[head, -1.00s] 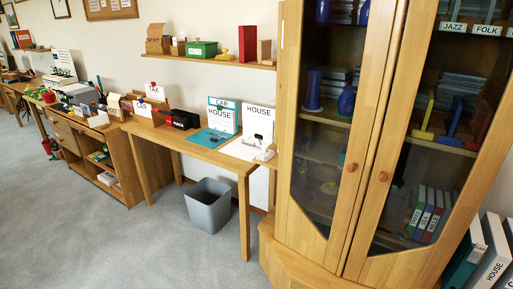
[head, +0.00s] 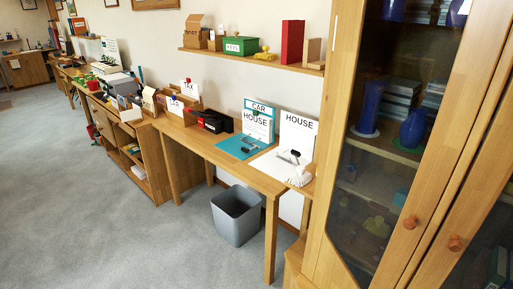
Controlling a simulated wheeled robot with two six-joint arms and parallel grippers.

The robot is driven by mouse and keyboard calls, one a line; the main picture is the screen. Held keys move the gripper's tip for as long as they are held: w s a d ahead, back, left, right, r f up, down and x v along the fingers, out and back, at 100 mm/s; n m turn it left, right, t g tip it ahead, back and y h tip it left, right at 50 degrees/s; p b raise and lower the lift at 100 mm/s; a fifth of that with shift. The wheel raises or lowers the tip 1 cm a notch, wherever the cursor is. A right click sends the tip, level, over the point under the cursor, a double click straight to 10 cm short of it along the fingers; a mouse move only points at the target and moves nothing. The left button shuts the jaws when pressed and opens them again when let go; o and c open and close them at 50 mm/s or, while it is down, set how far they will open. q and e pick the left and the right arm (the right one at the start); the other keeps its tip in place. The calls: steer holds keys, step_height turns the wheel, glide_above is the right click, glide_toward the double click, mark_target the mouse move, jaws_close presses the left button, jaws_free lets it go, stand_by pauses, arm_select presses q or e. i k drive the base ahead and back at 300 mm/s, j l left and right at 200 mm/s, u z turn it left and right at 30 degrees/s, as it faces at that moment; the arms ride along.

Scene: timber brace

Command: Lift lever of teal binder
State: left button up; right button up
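The teal binder (head: 237,147) lies open on the desk, with a teal flat part and an upright teal panel labelled CAR (head: 260,105). A white sheet labelled HOUSE (head: 258,124) stands against that panel. A small dark and metal lever mechanism (head: 249,146) sits on the flat teal part; its exact position is too small to tell. A white binder labelled HOUSE (head: 297,132) stands open to its right, with its own lever mechanism (head: 292,156). Neither of my grippers is in view.
The wooden desk (head: 205,143) holds a black box (head: 215,122) and card boxes to the left. A grey bin (head: 238,215) stands under it. A glass-door cabinet (head: 385,150) closes off the right. A shelf (head: 240,58) hangs above. The carpet in front is clear.

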mark_target(245, 149)
steer(key=i+j+z, duration=0.15)
steer(key=z, duration=0.2)
steer(key=i+j+z, duration=0.4)
steer(key=z, duration=0.25)
